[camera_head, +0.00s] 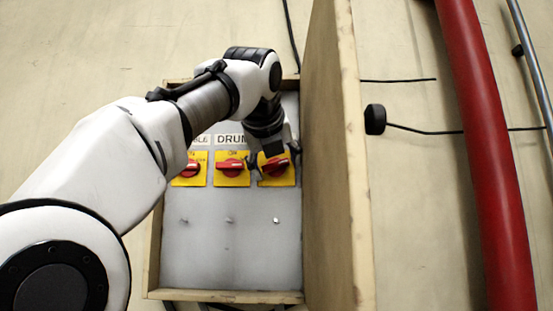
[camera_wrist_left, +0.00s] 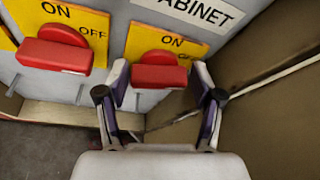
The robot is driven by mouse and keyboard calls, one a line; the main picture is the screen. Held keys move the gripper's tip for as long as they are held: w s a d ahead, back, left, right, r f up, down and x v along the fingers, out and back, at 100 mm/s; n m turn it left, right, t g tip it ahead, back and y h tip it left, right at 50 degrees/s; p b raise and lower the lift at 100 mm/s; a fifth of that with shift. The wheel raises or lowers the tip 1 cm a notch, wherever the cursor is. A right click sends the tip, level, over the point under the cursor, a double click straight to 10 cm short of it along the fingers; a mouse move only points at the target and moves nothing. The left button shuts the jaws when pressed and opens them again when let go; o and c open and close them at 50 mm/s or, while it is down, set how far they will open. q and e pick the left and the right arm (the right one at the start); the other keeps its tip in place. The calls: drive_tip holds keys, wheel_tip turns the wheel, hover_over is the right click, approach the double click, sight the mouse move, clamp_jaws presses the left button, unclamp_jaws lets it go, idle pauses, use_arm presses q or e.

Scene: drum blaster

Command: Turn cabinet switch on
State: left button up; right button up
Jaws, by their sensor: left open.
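The cabinet switch is a red rotary handle (camera_wrist_left: 160,76) on a yellow plate, below the "CABINET" label (camera_wrist_left: 205,12) in the left wrist view. In the head view it is the rightmost of three red switches (camera_head: 275,166). Its handle lies roughly level, with "ON" printed above it and "OFF" partly hidden to its right. My left gripper (camera_head: 275,158) is open, with one finger on each side of the handle. In the left wrist view the fingers (camera_wrist_left: 161,70) flank the handle; I cannot tell whether they touch it. My right gripper is not in view.
Two similar switches stand to the left, the middle one (camera_head: 231,165) and another (camera_head: 191,169). The box's open wooden door (camera_head: 335,190) stands close on the right of my gripper. Small metal toggles (camera_head: 276,220) sit below on the bare panel. A red pipe (camera_head: 480,130) runs farther right.

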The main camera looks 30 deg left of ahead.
use_arm(q)
drive_tip(key=shift+s+r, duration=0.15)
drive_tip(key=shift+s, duration=0.25)
drive_tip(key=shift+d, duration=0.15)
drive_tip(key=c, duration=0.9)
